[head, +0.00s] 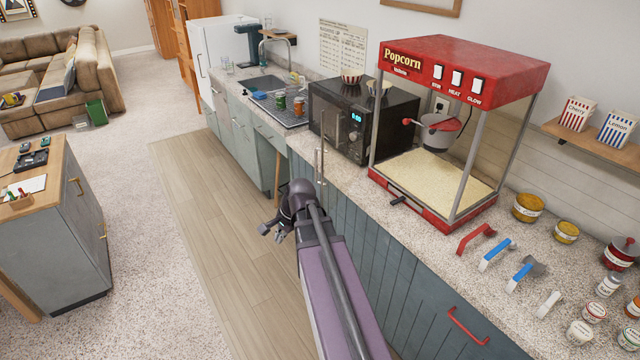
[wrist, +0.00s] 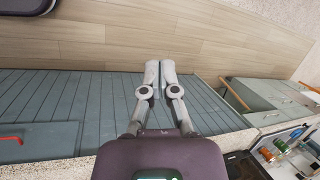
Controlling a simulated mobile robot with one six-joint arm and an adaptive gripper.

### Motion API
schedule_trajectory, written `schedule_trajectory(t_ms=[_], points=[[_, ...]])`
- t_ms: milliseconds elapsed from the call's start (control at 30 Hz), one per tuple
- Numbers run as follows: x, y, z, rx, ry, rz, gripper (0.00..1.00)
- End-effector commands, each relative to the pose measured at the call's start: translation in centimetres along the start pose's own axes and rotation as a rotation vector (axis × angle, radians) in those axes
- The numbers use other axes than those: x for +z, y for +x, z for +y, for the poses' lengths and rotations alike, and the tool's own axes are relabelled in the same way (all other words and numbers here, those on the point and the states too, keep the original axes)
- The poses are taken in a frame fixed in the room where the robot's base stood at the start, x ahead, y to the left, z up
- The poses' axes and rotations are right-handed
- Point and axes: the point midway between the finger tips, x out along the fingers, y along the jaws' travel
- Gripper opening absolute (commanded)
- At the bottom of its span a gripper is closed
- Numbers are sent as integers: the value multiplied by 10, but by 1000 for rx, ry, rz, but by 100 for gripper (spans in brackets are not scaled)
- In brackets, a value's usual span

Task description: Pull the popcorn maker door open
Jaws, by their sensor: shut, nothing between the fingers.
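The popcorn maker (head: 465,65) stands on the counter at the right, with a red top and base, metal posts and a bed of popcorn inside. A vertical metal bar handle (head: 319,168) stands out to its left, near the counter's front edge. It looks like the door's handle, with the door swung outward, but the clear pane is too faint to be sure. My gripper (head: 274,233) is below and left of this handle, over the floor and apart from it. In the wrist view, its fingers (wrist: 160,72) are together and empty. The popcorn maker is outside the wrist view.
A black microwave (head: 335,121) stands left of the popcorn maker, then the sink (head: 262,84). Scoops and jars lie on the counter (head: 440,250) at the right. A red cabinet handle (head: 467,326) sticks out below. The wood floor (head: 215,215) in the aisle is clear.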

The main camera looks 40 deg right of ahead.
Motion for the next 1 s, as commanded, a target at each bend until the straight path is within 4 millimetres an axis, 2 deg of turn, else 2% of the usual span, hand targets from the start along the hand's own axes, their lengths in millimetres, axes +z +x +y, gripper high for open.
schedule_trajectory(t_ms=[33,333,700,900,1000], points=[[-14,-11,-3,-25,80,-3,0],[-82,-57,-3,-174,556,-46,0],[-169,-124,15,-361,1125,-151,0],[-201,-151,27,-433,1338,-212,0],[-209,-157,30,-451,1392,-229,0]])
